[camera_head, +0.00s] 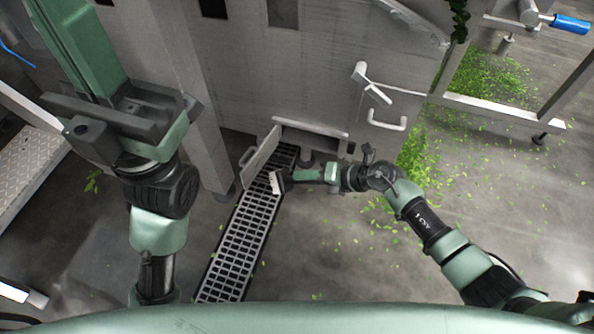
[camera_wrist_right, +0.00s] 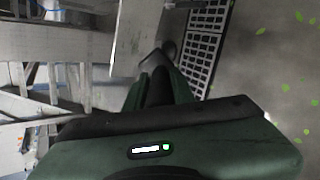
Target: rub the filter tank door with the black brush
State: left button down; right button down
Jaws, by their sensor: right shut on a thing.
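The filter tank door (camera_head: 262,158) is a grey metal panel with a bar handle. It stands swung open at the foot of the grey tank, beside a low opening. My right gripper (camera_head: 289,177) is just right of the door, shut on the black brush (camera_head: 276,183), a small block with a pale side. In the right wrist view the right gripper's fingers (camera_wrist_right: 160,82) point at the grey door panel (camera_wrist_right: 138,36). The brush is mostly hidden there, and contact with the door cannot be told. My left gripper (camera_head: 85,55) is raised at the upper left; its fingertips are unclear.
A floor drain grate (camera_head: 238,243) runs below the door. The tank (camera_head: 310,70) rises behind, with a latch and a handle (camera_head: 388,124) on its right. Green leaf scraps (camera_head: 490,83) litter the floor at right. A metal step (camera_head: 30,165) is at left.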

jog(key=shift+s+d, duration=0.25)
jog(key=shift+d, duration=0.35)
jog(key=shift+s+d+p, duration=0.2)
jog(key=shift+s+d, duration=0.15)
jog(key=shift+d, duration=0.35)
jog(key=shift+s+d+p, duration=0.15)
jog(key=shift+s+d, duration=0.15)
jog(key=shift+d, duration=0.4)
jog(key=shift+r, duration=0.1)
